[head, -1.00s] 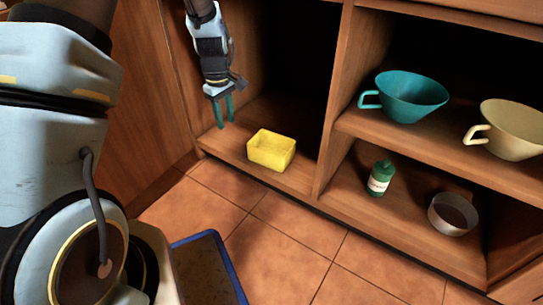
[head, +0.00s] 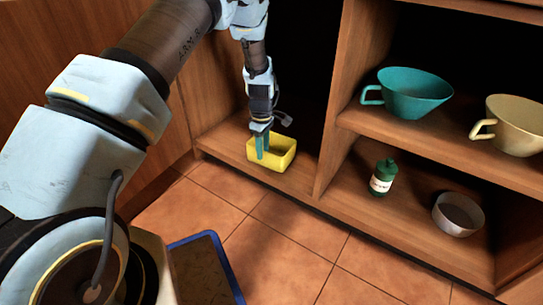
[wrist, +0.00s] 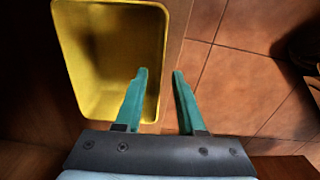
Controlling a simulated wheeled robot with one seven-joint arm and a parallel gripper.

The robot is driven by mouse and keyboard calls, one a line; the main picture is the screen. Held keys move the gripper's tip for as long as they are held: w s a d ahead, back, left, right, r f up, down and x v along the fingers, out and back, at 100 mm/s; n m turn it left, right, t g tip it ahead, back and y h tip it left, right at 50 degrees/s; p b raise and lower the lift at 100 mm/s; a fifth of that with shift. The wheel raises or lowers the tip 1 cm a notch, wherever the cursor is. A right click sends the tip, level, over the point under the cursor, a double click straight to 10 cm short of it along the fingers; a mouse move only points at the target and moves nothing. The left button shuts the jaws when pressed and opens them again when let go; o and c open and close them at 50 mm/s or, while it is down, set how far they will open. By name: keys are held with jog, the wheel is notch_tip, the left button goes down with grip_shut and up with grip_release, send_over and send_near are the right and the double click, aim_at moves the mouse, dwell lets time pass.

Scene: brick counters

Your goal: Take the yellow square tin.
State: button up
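The yellow square tin (head: 285,154) is an open-topped box on the floor of the lower left cabinet compartment, near its front edge. In the wrist view the tin (wrist: 103,45) fills the upper left, and its inside looks empty. My gripper (head: 263,155) points down at the tin's left part. In the wrist view my gripper (wrist: 160,72) has its green fingers apart. The left finger lies over the tin's inside, the right one outside its right wall, with that wall's rim between them. I cannot tell whether the fingers touch the wall.
An upright divider (head: 342,110) stands right of the tin. Beyond it are a green bottle (head: 383,177) and a grey-white bowl (head: 458,214) below, and a teal cup (head: 412,95) and a cream cup (head: 512,127) on the shelf above. A blue-edged tray (head: 222,262) lies on the tiled floor.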

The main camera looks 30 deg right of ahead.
aim_at(264, 166)
notch_tip(264, 166, down, 5)
jog(key=b, duration=0.3)
jog(key=shift+s, duration=0.15)
jog(key=shift+r, duration=0.15)
grip_shut()
dwell(1.0)
